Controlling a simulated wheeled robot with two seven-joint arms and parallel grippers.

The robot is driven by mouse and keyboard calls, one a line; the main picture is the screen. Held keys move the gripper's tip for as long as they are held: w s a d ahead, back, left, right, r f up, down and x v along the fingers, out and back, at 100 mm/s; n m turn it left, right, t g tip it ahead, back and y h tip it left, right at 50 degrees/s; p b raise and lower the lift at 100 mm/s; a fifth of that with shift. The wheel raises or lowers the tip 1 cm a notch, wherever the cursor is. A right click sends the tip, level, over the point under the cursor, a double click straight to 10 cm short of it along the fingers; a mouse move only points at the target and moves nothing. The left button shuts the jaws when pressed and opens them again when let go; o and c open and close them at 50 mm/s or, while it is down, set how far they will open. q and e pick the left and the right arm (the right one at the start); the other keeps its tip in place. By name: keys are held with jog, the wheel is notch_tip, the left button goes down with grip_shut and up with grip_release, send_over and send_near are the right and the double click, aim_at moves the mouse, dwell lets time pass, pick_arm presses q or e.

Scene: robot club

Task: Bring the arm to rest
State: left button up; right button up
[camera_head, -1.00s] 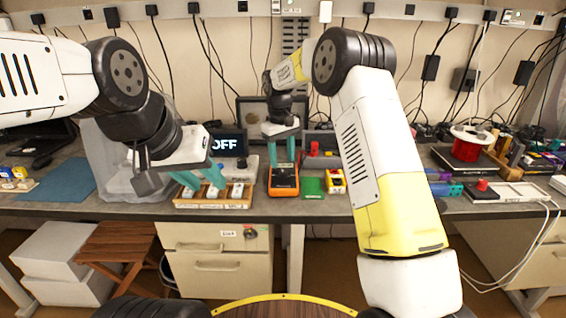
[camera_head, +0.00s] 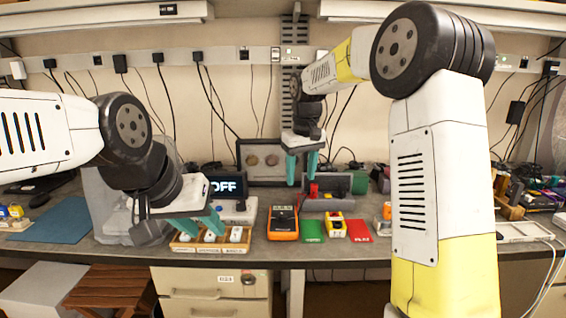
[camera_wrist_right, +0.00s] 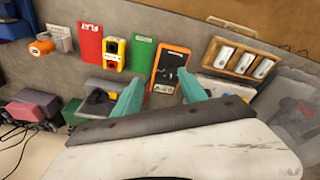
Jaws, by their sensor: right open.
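My right gripper (camera_head: 301,170) is open and empty, its teal fingers pointing down in the air above the back of the bench. In the right wrist view its two fingertips (camera_wrist_right: 160,88) are apart, with the orange multimeter (camera_wrist_right: 170,65) seen beyond them. In the head view the multimeter (camera_head: 283,222) stands on the bench below this gripper. My left gripper (camera_head: 198,225) hangs over the wooden tray (camera_head: 180,245) with its fingers apart and nothing visible between them. The tray holds several small white pieces.
A display reading OFF (camera_head: 226,186) and a clear bin (camera_head: 105,205) are at left.

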jog(key=s+d+r+m+t, duration=0.1)
jog(key=s+d+r, duration=0.1)
jog(key=s, duration=0.3)
jog(key=s+d+r+m+y, duration=0.1)
jog(key=s+d+r, duration=0.15)
jog(key=s, duration=0.35)
jog(key=s+d+r+m+t, duration=0.1)
jog(key=s+d+r, duration=0.15)
jog(key=s, duration=0.25)
jog(key=s+d+f+m+t, duration=0.1)
jog(key=s+f, duration=0.3)
jog(key=s, duration=0.9)
jog(key=shift+d+f+m+t+y, duration=0.15)
jog(key=shift+d+m+t+y, duration=0.25)
jog(key=shift+d+t, duration=0.25)
